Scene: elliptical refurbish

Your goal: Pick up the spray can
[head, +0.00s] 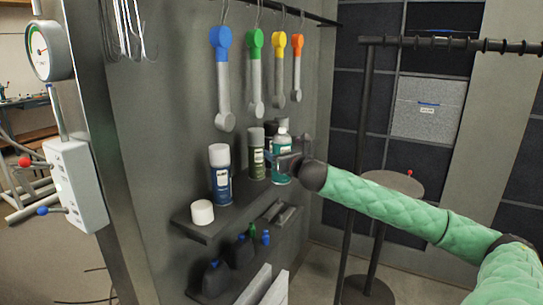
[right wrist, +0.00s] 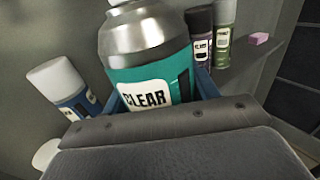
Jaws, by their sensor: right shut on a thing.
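A teal spray can (head: 281,160) with a white top stands upright at the right end of the upper wall shelf (head: 205,230). My right gripper (head: 289,162) reaches it from the right and is shut on it. In the right wrist view the can (right wrist: 150,62) fills the middle, its "CLEAR" label facing me, with a blue finger on each side. I cannot tell whether its base touches the shelf. My left gripper is not in view.
A blue can (head: 221,178) with a white cap, an olive can (head: 257,160) and a white-lidded jar (head: 202,212) share the shelf. Coloured wrenches (head: 255,85) hang above. Dark bottles (head: 217,277) sit below. A black rack post (head: 358,120) and round stool (head: 385,182) stand right.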

